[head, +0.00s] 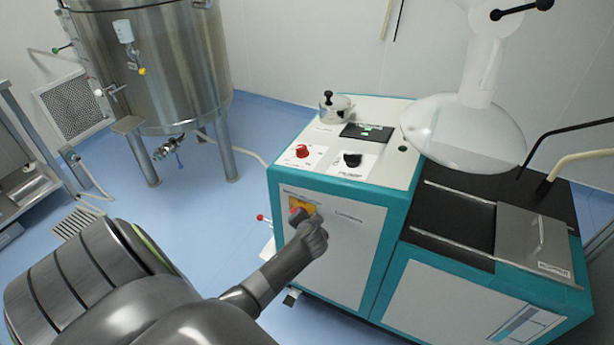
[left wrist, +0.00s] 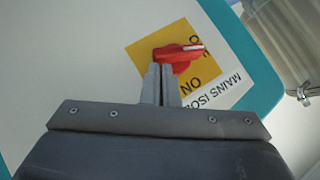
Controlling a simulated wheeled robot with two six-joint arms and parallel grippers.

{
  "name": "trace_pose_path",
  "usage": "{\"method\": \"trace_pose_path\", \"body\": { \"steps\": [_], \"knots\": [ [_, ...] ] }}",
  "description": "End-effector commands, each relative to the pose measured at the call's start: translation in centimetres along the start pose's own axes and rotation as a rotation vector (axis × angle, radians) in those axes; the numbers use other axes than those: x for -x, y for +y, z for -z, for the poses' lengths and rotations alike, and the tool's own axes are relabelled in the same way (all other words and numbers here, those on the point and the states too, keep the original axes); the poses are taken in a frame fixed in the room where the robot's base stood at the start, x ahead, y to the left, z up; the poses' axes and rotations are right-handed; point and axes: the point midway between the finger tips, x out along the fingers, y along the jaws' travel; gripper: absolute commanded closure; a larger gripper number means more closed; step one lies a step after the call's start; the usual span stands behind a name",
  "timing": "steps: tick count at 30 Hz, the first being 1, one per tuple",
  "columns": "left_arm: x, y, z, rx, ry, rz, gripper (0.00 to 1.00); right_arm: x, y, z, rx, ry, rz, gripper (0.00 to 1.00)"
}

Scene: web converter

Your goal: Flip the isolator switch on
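The isolator switch is a red rotary handle (left wrist: 182,54) with a white pointer mark, on a yellow plate (left wrist: 143,48). The plate sits on the teal and white machine's upright front panel, and also shows in the head view (head: 300,203), partly hidden by my gripper. In the left wrist view the handle lies crosswise with its white mark to the right; the word ON is below it. My left gripper (left wrist: 161,70) has its fingers together, tips at the handle's left end. I cannot tell whether they touch it. My right gripper is not in view.
The machine's top carries a red knob (head: 303,151), a black knob (head: 352,159) and a small pot (head: 335,107). A clear dome (head: 464,132) hangs over the black bed at right. A steel tank (head: 155,70) stands at back left. Blue floor is free between them.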

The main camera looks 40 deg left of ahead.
Motion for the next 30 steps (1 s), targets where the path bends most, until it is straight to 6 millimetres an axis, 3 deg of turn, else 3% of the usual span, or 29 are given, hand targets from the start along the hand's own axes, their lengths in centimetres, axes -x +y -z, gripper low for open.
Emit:
{"method": "trace_pose_path", "body": {
  "steps": [10, 24, 26, 30],
  "knots": [
    [-1.0, 1.6, -1.0, -0.214, 0.0, 0.216, 1.0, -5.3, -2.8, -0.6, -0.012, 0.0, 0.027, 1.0],
    [-1.9, 2.5, -2.0, -0.517, -0.002, 0.519, 1.0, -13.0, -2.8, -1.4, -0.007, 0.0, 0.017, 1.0],
    [-2.0, 2.5, -2.0, -0.55, -0.002, 0.552, 1.0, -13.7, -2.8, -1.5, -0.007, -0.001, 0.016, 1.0],
    [-1.6, 2.0, -1.6, -0.558, -0.001, 0.56, 1.0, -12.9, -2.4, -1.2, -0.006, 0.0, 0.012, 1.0]
  ]
}}
